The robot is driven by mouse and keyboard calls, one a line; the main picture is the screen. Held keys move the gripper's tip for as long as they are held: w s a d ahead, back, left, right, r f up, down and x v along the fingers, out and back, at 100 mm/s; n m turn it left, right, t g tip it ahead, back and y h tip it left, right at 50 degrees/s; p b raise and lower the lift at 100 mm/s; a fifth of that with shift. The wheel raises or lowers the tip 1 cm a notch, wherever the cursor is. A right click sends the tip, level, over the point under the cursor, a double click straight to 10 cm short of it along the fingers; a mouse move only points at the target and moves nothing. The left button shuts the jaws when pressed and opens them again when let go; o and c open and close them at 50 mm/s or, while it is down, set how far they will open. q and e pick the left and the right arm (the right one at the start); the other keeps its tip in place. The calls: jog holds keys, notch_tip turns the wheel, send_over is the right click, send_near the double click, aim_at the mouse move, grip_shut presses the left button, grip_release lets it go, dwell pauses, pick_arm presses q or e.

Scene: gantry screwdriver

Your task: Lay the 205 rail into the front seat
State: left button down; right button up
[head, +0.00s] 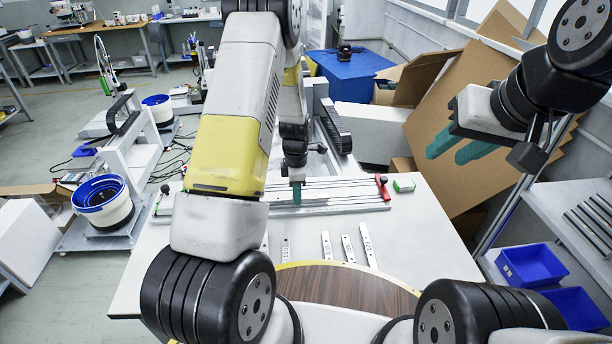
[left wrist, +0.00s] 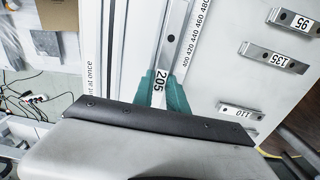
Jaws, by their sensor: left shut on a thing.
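The 205 rail (left wrist: 174,45) is a grey metal bar with a white "205" label in the left wrist view. My left gripper (left wrist: 163,92) is shut on its labelled end, with a teal finger on each side. In the head view my left gripper (head: 296,192) points down at the long metal fixture (head: 340,195). The rail lies lengthwise along the fixture, beside a printed scale. I cannot tell whether it rests in the front seat or is just above it. My right gripper (head: 458,148) is open and empty, raised at the right, away from the table.
Several short labelled rails lie apart on the white table, including the 135 rail (left wrist: 274,57) and the 110 rail (left wrist: 239,112). Blue bins (head: 532,264) stand on the right.

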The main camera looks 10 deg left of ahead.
pick_arm(q)
jog(key=shift+f, duration=0.5)
jog(key=c, duration=1.3)
grip_release()
jog(key=shift+o, duration=0.2)
notch_tip(320, 180, up, 8)
jog(key=shift+f, duration=0.1)
notch_tip(320, 180, up, 7)
